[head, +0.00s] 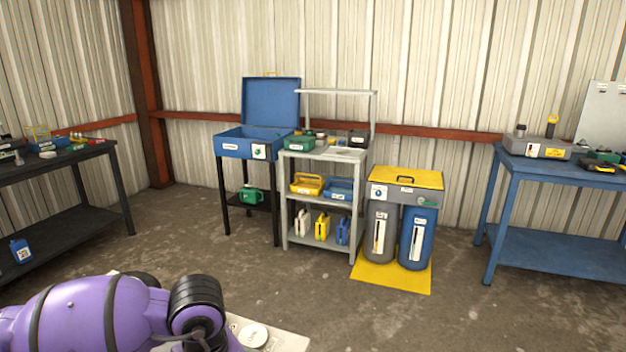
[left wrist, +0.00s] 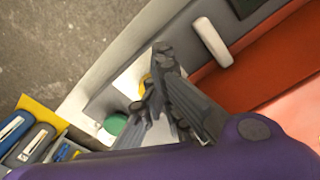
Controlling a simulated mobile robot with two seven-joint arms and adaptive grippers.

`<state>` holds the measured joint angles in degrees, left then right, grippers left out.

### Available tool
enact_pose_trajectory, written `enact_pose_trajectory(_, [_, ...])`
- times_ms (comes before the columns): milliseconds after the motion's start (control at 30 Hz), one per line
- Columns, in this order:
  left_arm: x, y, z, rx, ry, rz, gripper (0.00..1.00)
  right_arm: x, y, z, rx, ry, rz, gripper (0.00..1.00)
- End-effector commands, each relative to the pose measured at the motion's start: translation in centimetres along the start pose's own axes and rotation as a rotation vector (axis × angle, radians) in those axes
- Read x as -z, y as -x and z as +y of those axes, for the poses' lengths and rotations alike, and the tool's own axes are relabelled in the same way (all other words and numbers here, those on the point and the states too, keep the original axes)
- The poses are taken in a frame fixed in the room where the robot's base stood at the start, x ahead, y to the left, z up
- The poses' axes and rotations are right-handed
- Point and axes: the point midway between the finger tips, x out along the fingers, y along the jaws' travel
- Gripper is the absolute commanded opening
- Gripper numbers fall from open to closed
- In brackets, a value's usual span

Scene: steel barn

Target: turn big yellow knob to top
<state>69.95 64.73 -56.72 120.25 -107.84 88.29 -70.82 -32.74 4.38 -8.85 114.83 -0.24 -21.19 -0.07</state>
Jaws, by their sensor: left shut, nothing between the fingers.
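In the left wrist view a small yellow part (left wrist: 146,84) shows behind my left gripper (left wrist: 156,82), on or near a pale panel (left wrist: 130,75). The fingers cover much of it, so I cannot tell its shape or which way it points. My left gripper is shut and empty; I cannot tell whether it touches the yellow part. A round green part (left wrist: 115,124) shows just left of the fingers. In the head view my purple arm comes in at the lower left, and its gripper is out of sight. My right gripper is in neither view.
A grey unit with a yellow lid (head: 420,177) and two cylinders stands on a yellow mat. Beside it are a grey shelf (head: 330,154) and a blue open-lidded basin (head: 233,147). A blue table (head: 540,255) stands right, a dark bench (head: 60,215) left. Open floor lies between.

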Motion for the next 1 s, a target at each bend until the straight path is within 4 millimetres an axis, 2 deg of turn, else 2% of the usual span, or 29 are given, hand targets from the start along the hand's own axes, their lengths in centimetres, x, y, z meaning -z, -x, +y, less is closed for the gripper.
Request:
enact_pose_trajectory(367, [-0.8,0.2,-0.5,0.001,-0.002,-0.005,0.0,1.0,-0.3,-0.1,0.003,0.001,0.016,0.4])
enact_pose_trajectory(800, [-0.8,5.3,-0.4,-0.003,-0.003,-0.001,0.0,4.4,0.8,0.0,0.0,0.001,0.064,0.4])
enact_pose_trajectory(1000, [-0.8,6.0,-0.5,0.001,-0.003,-0.005,0.0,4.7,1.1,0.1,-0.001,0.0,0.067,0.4])
